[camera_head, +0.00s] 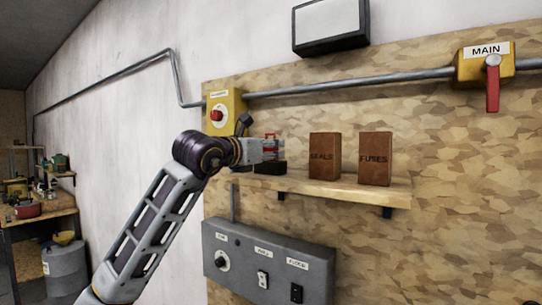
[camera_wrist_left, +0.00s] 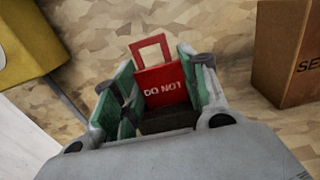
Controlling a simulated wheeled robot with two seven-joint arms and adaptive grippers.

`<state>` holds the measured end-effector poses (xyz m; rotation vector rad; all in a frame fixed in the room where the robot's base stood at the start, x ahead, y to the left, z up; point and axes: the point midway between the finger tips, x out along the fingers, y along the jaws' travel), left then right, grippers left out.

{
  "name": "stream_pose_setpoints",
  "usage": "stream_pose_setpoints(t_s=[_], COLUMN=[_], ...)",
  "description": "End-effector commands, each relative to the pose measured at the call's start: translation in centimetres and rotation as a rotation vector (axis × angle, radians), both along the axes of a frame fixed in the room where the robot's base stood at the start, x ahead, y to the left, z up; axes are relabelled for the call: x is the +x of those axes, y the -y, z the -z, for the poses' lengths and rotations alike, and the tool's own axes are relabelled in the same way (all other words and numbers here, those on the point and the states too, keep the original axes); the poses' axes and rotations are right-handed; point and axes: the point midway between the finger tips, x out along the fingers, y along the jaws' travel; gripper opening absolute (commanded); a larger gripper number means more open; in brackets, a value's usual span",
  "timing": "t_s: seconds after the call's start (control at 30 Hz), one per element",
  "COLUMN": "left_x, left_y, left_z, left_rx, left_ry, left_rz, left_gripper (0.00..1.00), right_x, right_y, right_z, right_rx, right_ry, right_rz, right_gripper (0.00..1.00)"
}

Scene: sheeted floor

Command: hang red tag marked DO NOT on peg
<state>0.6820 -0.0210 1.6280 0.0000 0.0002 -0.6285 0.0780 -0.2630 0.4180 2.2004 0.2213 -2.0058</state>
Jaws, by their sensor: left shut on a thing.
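The red tag (camera_wrist_left: 164,88) marked DO NOT is upright between the fingers of my left gripper (camera_wrist_left: 165,98) in the wrist view, its open loop handle pointing up. In the head view the tag (camera_head: 270,138) shows small at the gripper's tip, above the left end of the shelf. My left gripper (camera_head: 272,150) is shut on the tag. A dark block (camera_wrist_left: 168,121) sits just below the tag; whether they touch is unclear. I cannot make out a peg. My right gripper is not in view.
Brown SEALS (camera_head: 325,157) and FUSES (camera_head: 375,159) boxes stand on the wooden shelf (camera_head: 345,188), right of the gripper. A yellow box with a red button (camera_head: 216,115) is behind my wrist. A grey switch panel (camera_head: 268,265) is below; a MAIN switch (camera_head: 492,80) is upper right.

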Motion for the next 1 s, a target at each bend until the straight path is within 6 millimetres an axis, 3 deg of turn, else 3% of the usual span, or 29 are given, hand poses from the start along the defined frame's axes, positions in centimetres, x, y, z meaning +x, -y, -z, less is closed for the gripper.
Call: stream_pose_setpoints(t_s=[1.0], left_x=[0.0], left_y=[0.0], left_z=[-3.4], left_rx=[0.0], left_ry=[0.0], left_rz=[0.0], left_gripper=[0.14], right_x=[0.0], right_y=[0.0], right_z=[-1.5], right_rx=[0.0], right_ry=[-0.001], right_rz=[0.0], right_gripper=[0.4])
